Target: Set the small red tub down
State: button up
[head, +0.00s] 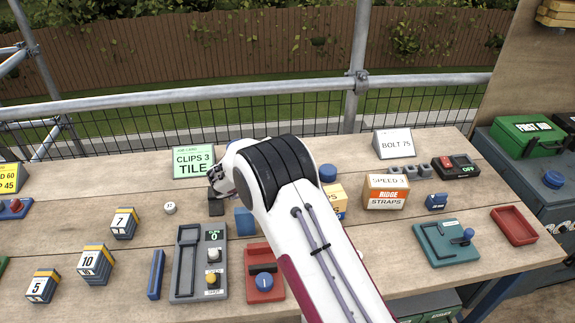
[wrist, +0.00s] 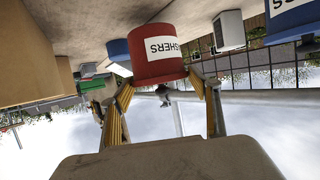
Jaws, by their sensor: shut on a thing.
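The small red tub (wrist: 157,62) has a white label with upside-down letters, partly readable as "SHERS". In the wrist view it sits between the two fingers of my gripper (wrist: 166,88), which is shut on it. The view is upside down, so I cannot tell whether the tub touches the bench (head: 130,268). In the head view only a dark part of my gripper (head: 219,183) shows beside the white wrist, near the green sign. The tub is hidden there behind my arm.
A green "CLIPS 3 TILE" sign (head: 193,161) stands behind my gripper. A grey slider box (head: 187,282), a red box with a blue knob (head: 264,286) and a blue block (head: 244,221) are close by. Orange straps boxes (head: 386,193) stand right. Bare wood shows at front left.

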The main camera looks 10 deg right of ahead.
jog(key=shift+f, duration=1.05)
jog(key=shift+f, duration=0.1)
jog(key=o, duration=1.6)
jog(key=shift+o, duration=0.2)
jog(key=shift+r+v, duration=0.25)
jog(key=shift+v, duration=1.45)
notch_tip(320, 180, up, 7)
jog(key=shift+f, duration=0.25)
